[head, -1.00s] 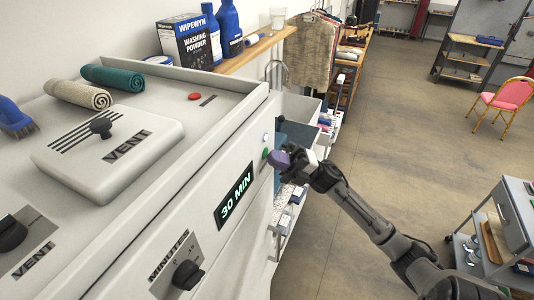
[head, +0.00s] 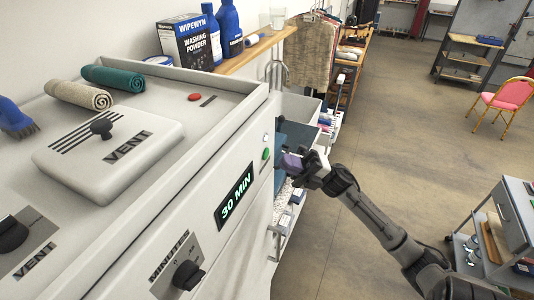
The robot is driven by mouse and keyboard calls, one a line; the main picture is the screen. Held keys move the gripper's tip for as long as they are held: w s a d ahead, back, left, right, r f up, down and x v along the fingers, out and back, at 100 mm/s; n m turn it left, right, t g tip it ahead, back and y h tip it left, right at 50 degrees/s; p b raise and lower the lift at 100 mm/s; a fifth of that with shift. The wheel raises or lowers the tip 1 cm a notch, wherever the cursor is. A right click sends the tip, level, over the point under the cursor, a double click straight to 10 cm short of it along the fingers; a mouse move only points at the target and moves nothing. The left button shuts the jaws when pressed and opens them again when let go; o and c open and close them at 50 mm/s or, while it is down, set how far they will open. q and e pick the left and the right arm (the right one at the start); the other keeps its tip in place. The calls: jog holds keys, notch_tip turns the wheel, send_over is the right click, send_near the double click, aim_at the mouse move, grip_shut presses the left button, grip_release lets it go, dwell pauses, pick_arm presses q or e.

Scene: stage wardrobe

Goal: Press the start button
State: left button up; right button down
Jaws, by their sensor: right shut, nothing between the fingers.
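A green round button (head: 266,154) sits on the machine's front panel, with a small pale round light or button (head: 266,138) just above it. I cannot read a label beside them. The panel display (head: 236,197) reads "30 MIN" in green. My right gripper (head: 290,162) is shut and empty, with its dark purple fingertips to the right of the green button and a visible gap between them. My left gripper is not in view.
A red button (head: 194,97) is on the machine's top. A minutes knob (head: 187,275) sticks out lower on the front panel. A shelf (head: 250,52) with a washing powder box (head: 187,42) stands behind. The floor (head: 400,140) to the right is open.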

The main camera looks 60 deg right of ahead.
jog(key=shift+s+d, duration=0.15)
jog(key=shift+s, duration=0.7)
jog(key=shift+s+d, duration=0.15)
jog(key=shift+s, duration=0.65)
